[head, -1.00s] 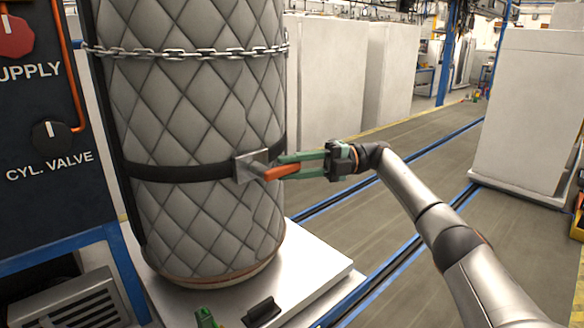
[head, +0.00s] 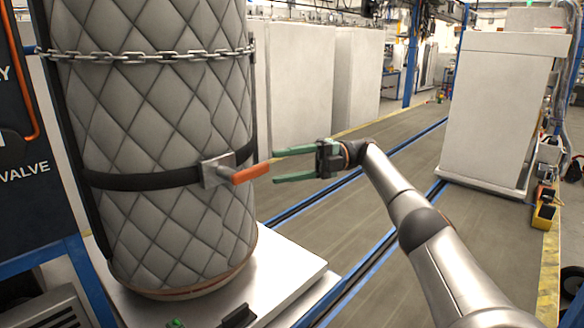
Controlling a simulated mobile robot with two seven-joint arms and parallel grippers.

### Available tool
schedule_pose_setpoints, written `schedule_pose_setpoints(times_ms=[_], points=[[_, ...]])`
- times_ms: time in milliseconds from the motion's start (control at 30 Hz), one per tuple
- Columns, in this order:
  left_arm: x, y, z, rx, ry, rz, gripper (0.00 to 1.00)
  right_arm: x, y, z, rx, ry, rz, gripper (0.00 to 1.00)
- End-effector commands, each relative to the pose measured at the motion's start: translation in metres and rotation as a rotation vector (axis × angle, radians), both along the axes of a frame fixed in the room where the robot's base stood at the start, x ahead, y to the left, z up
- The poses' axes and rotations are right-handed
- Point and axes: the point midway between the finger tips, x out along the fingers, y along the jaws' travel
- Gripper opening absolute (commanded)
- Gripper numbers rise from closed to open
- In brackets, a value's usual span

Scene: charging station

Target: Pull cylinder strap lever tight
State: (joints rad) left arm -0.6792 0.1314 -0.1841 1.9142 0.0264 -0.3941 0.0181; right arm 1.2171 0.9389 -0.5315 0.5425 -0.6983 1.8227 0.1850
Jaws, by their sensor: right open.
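The large cylinder (head: 150,110) in a grey quilted jacket stands upright on a pale platform at the left. A black strap (head: 140,181) runs around its lower half. The strap ends at a metal buckle plate (head: 214,172) with an orange lever (head: 251,173) that points right, out from the cylinder. My right gripper (head: 276,166) is open, with green fingers pointing left. Its fingertips are near the lever's outer end, one above and one below its height; nothing is held. I cannot tell the gap in depth. My left gripper is not in view.
A chain (head: 150,57) circles the cylinder higher up. A dark panel (head: 22,200) with a valve label stands at the left edge. The platform (head: 285,270) carries a black block (head: 237,316). Pale cabinets stand behind; the floor (head: 370,200) at the right is open.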

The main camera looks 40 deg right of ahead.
Motion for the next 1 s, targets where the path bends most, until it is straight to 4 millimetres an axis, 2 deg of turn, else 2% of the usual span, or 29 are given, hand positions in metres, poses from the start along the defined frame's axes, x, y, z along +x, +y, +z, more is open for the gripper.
schedule_pose_setpoints(times_ms=[300, 1000], points=[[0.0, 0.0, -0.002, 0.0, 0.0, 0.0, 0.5, -0.005, -0.015, 0.0, 0.002, -0.001, 0.002, 0.57], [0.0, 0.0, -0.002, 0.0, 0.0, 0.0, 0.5, -0.006, -0.017, 0.0, 0.002, 0.0, 0.003, 0.57]])
